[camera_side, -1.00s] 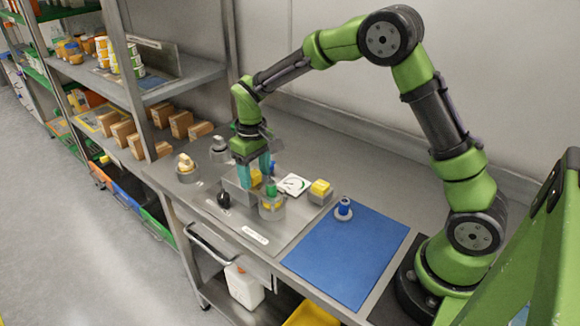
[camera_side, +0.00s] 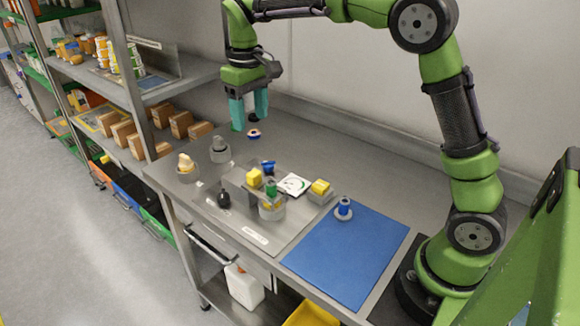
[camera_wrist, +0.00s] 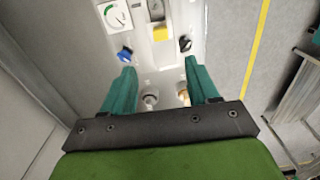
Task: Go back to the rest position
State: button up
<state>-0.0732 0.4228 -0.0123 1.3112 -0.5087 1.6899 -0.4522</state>
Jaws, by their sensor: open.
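My gripper (camera_side: 249,106) is raised above the back of the steel bench, open, with its teal fingers pointing down and nothing between them. In the wrist view my gripper (camera_wrist: 162,88) also shows spread fingers with empty space between. Below it on the bench is the filler set: a small block with a yellow part (camera_side: 254,178), a green-topped piece (camera_side: 271,188), a blue knob (camera_side: 268,167) and a white dial gauge (camera_side: 294,184). The gauge also shows in the wrist view (camera_wrist: 117,17), with the blue knob (camera_wrist: 124,54) beside the left finger.
A blue mat (camera_side: 345,255) with a blue-and-white piece (camera_side: 343,209) lies at the right. A yellow-topped block (camera_side: 320,188), a black knob (camera_side: 223,198) and grey posts (camera_side: 219,150) stand on the bench. Shelves with brown boxes (camera_side: 182,124) are at the left.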

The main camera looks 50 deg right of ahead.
jog(key=shift+r, duration=0.55)
jog(key=s+m+t+y, duration=0.2)
jog(key=s+m+t, duration=0.2)
jog(key=s, duration=1.8)
jog(key=t, duration=0.3)
jog(key=shift+s+a, duration=0.15)
jog(key=shift+s, duration=0.15)
jog(key=shift+f, duration=0.1)
